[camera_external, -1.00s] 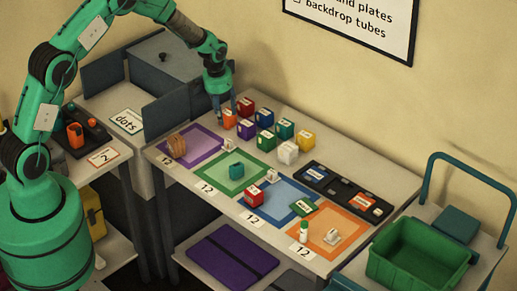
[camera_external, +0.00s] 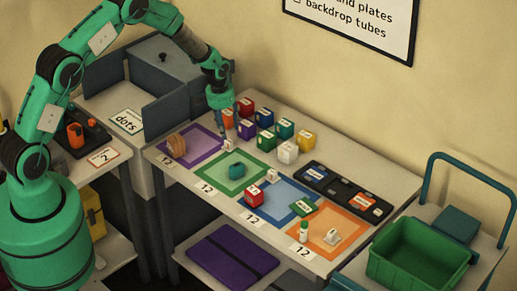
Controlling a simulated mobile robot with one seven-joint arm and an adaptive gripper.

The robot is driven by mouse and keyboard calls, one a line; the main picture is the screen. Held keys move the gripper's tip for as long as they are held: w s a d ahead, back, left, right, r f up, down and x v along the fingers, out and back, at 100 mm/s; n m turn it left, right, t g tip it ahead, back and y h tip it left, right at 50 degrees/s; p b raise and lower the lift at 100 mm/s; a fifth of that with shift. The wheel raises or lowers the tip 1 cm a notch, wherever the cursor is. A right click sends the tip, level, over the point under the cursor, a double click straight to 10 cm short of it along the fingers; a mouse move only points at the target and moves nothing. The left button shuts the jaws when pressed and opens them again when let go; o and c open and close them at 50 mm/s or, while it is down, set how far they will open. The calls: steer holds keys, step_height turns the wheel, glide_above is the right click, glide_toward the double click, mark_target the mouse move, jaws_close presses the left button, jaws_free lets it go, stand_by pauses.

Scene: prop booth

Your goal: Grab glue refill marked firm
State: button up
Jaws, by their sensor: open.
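My gripper (camera_external: 230,127) is open, pointing down at the back left of the table. It is just above or around a small white piece (camera_external: 228,145) between the purple mat and the green mat; I cannot tell whether it touches it. Several small labelled boxes stand behind and right of it, among them orange (camera_external: 227,118), purple (camera_external: 246,129) and white (camera_external: 288,152) ones. A black tray (camera_external: 340,186) holds a blue-labelled and an orange-labelled item. A small white bottle with a green part (camera_external: 303,231) stands on the orange mat's left edge. No label reading "firm" is legible.
A purple mat (camera_external: 205,153) bears a brown round thing (camera_external: 176,144). Green (camera_external: 225,180), blue (camera_external: 285,213) and orange (camera_external: 350,222) mats follow toward the right. A red box (camera_external: 254,194) stands on the blue mat. A green crate (camera_external: 415,265) sits on a trolley at right.

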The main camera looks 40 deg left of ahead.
mark_target(231, 141)
steer(key=shift+w+f, duration=0.1)
steer(key=shift+f, duration=0.55)
steer(key=shift+f, duration=0.15)
steer(key=shift+w+d+f, duration=0.1)
steer(key=shift+w+f, duration=0.1)
steer(key=shift+f, duration=1)
steer(key=shift+w+f, duration=0.15)
steer(key=shift+f, duration=1.05)
jaws_close()
